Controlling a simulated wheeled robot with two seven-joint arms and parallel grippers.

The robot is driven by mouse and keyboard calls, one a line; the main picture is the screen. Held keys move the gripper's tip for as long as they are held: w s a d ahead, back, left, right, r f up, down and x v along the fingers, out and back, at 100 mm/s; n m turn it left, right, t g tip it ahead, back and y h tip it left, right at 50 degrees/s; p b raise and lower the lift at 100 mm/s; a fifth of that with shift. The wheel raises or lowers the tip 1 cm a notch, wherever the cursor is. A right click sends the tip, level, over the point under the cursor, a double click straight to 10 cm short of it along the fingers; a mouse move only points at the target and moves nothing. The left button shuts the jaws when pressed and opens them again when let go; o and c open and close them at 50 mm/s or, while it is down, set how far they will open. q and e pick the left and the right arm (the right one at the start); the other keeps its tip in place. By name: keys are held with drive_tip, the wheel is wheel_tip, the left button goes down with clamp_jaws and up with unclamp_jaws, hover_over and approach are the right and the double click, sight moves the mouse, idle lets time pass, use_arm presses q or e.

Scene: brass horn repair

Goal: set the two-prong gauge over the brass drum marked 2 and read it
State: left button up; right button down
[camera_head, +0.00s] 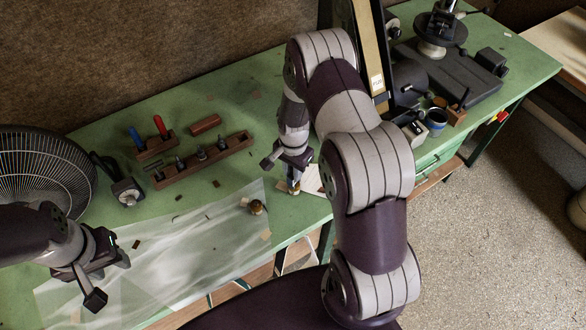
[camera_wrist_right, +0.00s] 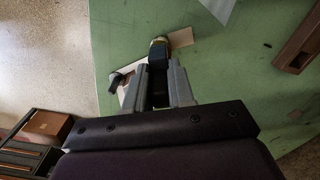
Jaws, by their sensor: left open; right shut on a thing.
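My right gripper (camera_head: 288,160) is low over the front edge of the green bench and is shut on a dark, narrow thing, probably the gauge. In the right wrist view this dark thing (camera_wrist_right: 158,62) shows between the fingers; its prongs cannot be made out. A brass-coloured drum (camera_head: 294,189) is directly below the right gripper; its brass edge (camera_wrist_right: 157,41) shows just beyond the fingertips. Whether they touch, and its mark, I cannot tell. Another small brass drum (camera_head: 256,207) stands to the left, its mark unreadable. My left gripper (camera_head: 109,281) is open and empty over the pale sheet.
A pale card (camera_head: 313,180) lies by the drum under the right gripper. A wooden tool rack (camera_head: 205,165) and red and blue handled tools (camera_head: 160,127) are behind. A fan (camera_head: 40,165) stands at left. A translucent sheet (camera_head: 180,250) covers the front, with small scraps on it.

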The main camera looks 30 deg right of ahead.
drive_tip(key=shift+r, duration=0.1)
idle(0.4)
drive_tip(key=shift+r+p, duration=2.05)
drive_tip(key=shift+r, duration=0.45)
drive_tip(key=shift+f, duration=0.1)
